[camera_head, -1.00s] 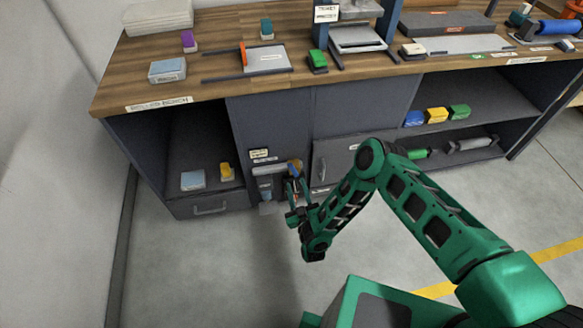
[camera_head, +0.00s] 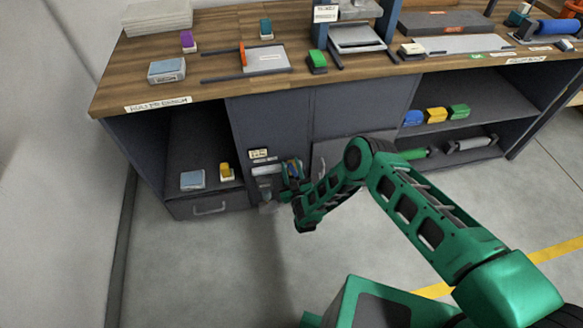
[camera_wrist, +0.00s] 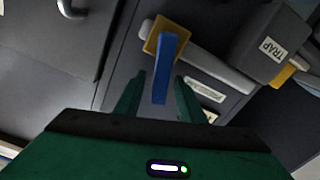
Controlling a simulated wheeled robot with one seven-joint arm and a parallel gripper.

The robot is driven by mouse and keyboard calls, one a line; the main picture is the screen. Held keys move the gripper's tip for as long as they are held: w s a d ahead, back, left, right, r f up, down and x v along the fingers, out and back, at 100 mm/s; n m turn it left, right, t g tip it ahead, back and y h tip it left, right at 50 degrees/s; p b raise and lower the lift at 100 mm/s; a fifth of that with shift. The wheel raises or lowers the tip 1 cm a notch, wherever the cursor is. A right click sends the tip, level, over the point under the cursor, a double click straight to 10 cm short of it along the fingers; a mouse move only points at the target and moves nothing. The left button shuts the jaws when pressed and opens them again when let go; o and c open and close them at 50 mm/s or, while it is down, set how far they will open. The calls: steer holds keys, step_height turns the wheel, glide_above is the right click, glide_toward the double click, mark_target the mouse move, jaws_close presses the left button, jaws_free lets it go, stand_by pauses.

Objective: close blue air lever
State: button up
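The blue air lever (camera_wrist: 165,68) shows in the wrist view, pivoting on a yellow-orange block on a grey pipe (camera_wrist: 215,68). Its handle reaches down into the space between the fingers of my gripper (camera_wrist: 163,98). The fingers stand apart on either side of the lever; contact cannot be told. In the head view my gripper (camera_head: 288,187) is at the lower cabinet front, and the lever (camera_head: 294,170) is partly hidden behind it.
A grey box labelled TRAP (camera_wrist: 268,48) is on the pipe, right of the lever. A cabinet door with a handle (camera_wrist: 75,8) is to the left. The workbench top (camera_head: 215,65) overhangs above my arm. The floor in front is clear.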

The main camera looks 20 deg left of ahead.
jaws_close()
steer(key=shift+w+d+r+m, duration=0.1)
steer(key=shift+w+d+m, duration=0.2)
steer(key=shift+m, duration=0.45)
steer(key=shift+w+d+m, duration=0.1)
steer(key=shift+d+m, duration=0.3)
steer(key=shift+m, duration=0.35)
jaws_free()
steer(key=v, duration=1)
steer(key=shift+s+d, duration=0.25)
steer(key=shift+s, duration=0.05)
